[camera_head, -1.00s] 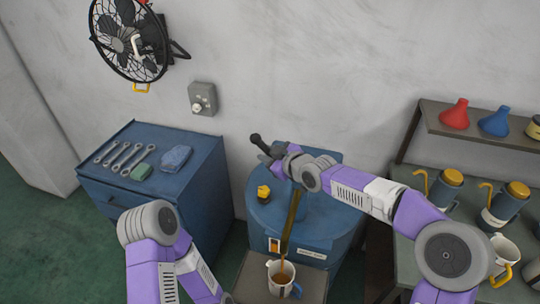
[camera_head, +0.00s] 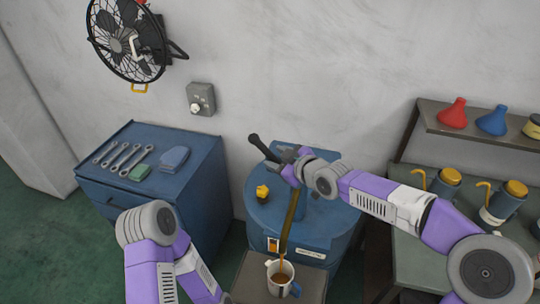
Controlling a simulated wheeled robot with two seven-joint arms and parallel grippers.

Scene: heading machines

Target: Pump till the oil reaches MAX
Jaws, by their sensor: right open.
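The blue drum (camera_head: 328,229) stands against the wall with a pump on top. The pump's black handle (camera_head: 262,148) sticks out up and left, beside my right gripper (camera_head: 279,158). That gripper is open at the handle; its fingers are small, and I cannot tell whether they touch it. A brown spout (camera_head: 290,222) slopes down from the pump. Brown oil runs from it into a white measuring jug (camera_head: 279,272) with a blue handle. Oil shows inside the jug, but the MAX mark is too small to read. My left arm is at lower left, its gripper out of view.
The jug stands on a grey stand (camera_head: 250,275). A blue cabinet (camera_head: 200,180) at left holds wrenches and cloths. A shelf (camera_head: 438,120) with funnels and a bench (camera_head: 420,255) with oil cans (camera_head: 502,204) are at right. A yellow knob (camera_head: 262,192) sits on the drum.

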